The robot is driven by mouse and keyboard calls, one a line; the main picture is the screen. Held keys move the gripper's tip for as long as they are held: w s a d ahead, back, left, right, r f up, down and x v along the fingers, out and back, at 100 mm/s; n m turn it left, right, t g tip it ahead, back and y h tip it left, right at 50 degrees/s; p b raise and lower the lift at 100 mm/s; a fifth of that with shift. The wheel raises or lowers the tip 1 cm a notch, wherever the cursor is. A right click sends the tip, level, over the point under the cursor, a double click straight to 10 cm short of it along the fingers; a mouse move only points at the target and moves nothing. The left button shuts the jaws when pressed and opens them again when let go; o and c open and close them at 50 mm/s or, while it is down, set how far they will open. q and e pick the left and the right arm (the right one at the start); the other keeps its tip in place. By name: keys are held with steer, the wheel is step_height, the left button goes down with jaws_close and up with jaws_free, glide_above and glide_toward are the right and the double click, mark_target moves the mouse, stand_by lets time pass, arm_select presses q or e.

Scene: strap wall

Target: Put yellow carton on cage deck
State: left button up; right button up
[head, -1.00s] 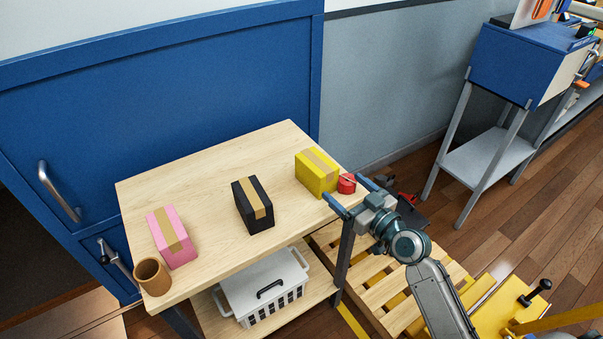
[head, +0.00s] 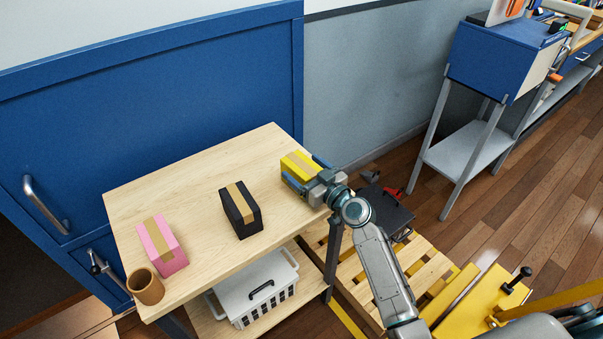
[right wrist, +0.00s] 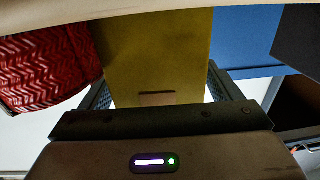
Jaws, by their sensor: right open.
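The yellow carton (head: 299,165) with a tan tape strip stands near the right end of the wooden table. My right gripper (head: 307,174) is open around it, one finger on each side, with the carton between the fingers. In the right wrist view the yellow carton (right wrist: 158,55) fills the space between the two dark fingers (right wrist: 160,92). My left gripper is not in view. I cannot make out a cage deck for certain.
A black carton (head: 241,210), a pink carton (head: 162,247) and a brown cup (head: 145,286) stand further left on the wooden table (head: 200,190). A white basket (head: 255,290) is on the shelf below. A wooden pallet (head: 420,265) lies on the floor at right. A red patterned thing (right wrist: 45,65) is close beside the carton.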

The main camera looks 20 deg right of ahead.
steer(key=c, duration=1.3)
steer(key=shift+r, duration=0.1)
steer(key=shift+r, duration=0.5)
step_height(320, 180, up, 2)
steer(key=shift+r, duration=0.15)
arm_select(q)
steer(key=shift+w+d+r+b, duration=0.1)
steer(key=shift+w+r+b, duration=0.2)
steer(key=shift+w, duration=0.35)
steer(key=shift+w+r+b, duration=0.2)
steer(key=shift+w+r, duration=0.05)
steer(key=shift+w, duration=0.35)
arm_select(e)
steer(key=shift+s+d+f+m+t+h, duration=0.2)
steer(key=shift+s+m+h, duration=0.75)
steer(key=shift+s, duration=2.55)
steer(key=shift+s+d+f+m+t+h, duration=0.2)
steer(key=shift+s+m+h, duration=0.8)
steer(key=shift+s, duration=2.5)
steer(key=shift+s+d+f+m+t+h, duration=0.1)
steer(key=shift+s+d+m+t+h, duration=0.2)
steer(key=shift+s+h, duration=2.25)
